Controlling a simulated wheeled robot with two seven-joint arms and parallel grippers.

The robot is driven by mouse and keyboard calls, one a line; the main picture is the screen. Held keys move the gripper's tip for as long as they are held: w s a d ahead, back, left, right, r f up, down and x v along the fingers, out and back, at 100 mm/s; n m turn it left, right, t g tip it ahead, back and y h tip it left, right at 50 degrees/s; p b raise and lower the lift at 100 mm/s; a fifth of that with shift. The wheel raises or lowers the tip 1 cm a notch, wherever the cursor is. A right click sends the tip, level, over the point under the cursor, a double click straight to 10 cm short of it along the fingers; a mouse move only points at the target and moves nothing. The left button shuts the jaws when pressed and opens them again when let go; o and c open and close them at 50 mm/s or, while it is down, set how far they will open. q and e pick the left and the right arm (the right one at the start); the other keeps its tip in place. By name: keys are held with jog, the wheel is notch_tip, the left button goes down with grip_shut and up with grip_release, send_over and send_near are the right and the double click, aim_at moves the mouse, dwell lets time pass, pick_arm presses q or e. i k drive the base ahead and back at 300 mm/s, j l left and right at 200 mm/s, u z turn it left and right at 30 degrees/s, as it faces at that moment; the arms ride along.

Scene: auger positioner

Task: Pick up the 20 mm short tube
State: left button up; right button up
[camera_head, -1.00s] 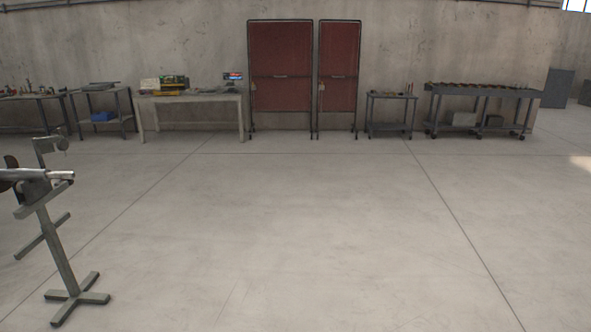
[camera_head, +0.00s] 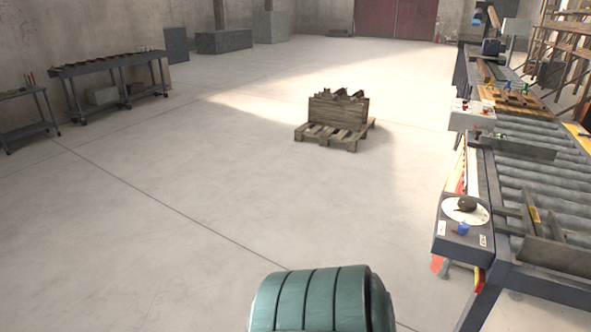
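I cannot make out a 20 mm short tube in the head view. Neither of my grippers shows in it. A dark wheeled rack table (camera_head: 110,68) stands against the left wall with several small items on top, too small to tell apart. Part of a smaller table (camera_head: 22,97) with a few upright items shows at the left edge.
A roller conveyor machine (camera_head: 545,165) with a control panel (camera_head: 462,228) runs along the right side. A wooden pallet (camera_head: 330,136) with a crate stands mid-floor. Open floor lies left and centre.

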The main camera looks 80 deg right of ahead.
aim_at(527, 198)
jog(key=z, duration=4.35)
